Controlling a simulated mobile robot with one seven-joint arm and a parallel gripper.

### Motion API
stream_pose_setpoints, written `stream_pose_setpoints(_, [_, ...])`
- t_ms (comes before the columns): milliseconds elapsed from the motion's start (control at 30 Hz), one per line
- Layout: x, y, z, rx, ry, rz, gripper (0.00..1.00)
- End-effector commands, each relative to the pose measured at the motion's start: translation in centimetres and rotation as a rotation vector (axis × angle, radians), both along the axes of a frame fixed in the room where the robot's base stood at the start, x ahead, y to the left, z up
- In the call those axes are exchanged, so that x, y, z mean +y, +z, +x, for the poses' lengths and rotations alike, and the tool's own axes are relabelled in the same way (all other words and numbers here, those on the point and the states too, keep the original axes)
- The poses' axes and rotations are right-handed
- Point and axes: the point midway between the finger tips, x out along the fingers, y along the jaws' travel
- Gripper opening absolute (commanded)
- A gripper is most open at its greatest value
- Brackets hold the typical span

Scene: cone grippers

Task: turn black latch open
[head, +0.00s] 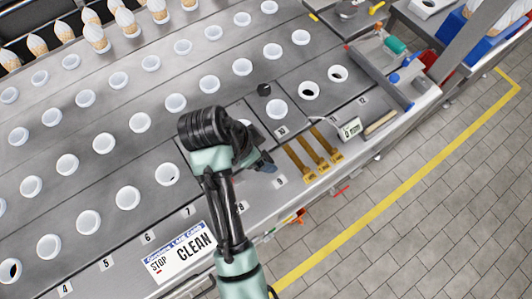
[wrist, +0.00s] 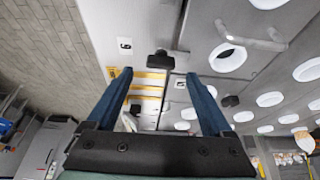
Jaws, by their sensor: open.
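A black latch (wrist: 160,60) shows in the wrist view on the grey metal panel, just ahead of and between my fingertips. My gripper (wrist: 159,76) is open, with one blue finger on each side and nothing between them. I cannot tell whether the fingers touch the latch. In the head view my gripper (head: 265,166) is low over the front edge of the conveyor, and my arm hides this latch there. A second black knob (head: 264,89) stands farther back, beside a white cup ring; a similar black piece (wrist: 230,101) shows right of my fingers in the wrist view.
Yellow bars (head: 314,150) lie right of my gripper. A grey rod handle (wrist: 250,36) stands near a white ring in the wrist view. Rows of white rings (head: 129,199) cover the conveyor. A CLEAN sign (head: 183,255) lies at the front edge; open floor (head: 420,200) is beyond.

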Motion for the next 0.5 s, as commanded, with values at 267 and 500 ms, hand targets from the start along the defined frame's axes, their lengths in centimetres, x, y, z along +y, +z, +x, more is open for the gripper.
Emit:
stream_pose_setpoints(267, [-1.1,-3.2,0.8,0.001,-0.002,0.001,0.85])
stream_pose_setpoints(500, [-1.3,-3.7,0.9,-0.001,-0.001,0.001,0.85])
